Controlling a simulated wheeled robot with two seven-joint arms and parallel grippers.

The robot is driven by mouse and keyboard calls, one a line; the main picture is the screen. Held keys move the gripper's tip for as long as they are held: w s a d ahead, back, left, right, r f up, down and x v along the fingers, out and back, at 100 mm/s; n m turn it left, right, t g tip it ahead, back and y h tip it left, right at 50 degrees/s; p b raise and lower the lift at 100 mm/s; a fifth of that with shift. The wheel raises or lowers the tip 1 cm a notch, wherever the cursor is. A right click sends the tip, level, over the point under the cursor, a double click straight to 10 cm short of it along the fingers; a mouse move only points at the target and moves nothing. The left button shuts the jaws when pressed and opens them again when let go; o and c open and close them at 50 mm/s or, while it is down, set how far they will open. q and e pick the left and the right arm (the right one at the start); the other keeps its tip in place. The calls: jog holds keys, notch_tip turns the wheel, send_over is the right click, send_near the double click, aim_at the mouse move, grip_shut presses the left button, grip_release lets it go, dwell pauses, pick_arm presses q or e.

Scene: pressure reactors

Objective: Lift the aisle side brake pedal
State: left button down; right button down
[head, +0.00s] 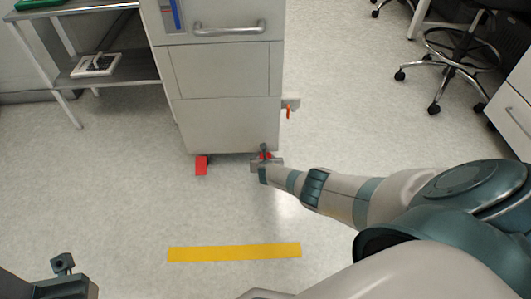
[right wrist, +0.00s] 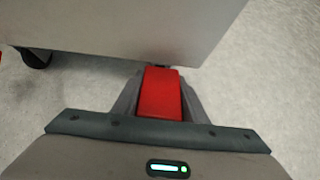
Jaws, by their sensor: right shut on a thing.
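Two red brake pedals stick out at the bottom front of a grey cabinet. The left pedal (head: 201,165) is clear of my grippers and slopes toward the floor. The right pedal (head: 268,155) is mostly hidden by my right gripper (head: 265,154). In the right wrist view the right pedal (right wrist: 160,93) lies between the two grey fingers of my right gripper (right wrist: 159,92), which is shut on it. My left gripper (head: 62,264) is at the lower left, far from both pedals; its finger opening does not show clearly.
The grey cabinet (head: 225,125) has an orange-red lever (head: 289,112) on its right side. A metal shelf table (head: 115,70) stands to the left. A yellow floor strip (head: 235,252) lies in front. Wheeled stools (head: 450,65) are at the upper right. The floor between is clear.

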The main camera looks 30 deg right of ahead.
dwell(0.3)
jog(key=c, duration=1.1)
grip_release()
jog(key=shift+s+r+p, duration=0.1)
jog(key=shift+r+p, duration=0.1)
jog(key=shift+p, duration=0.1)
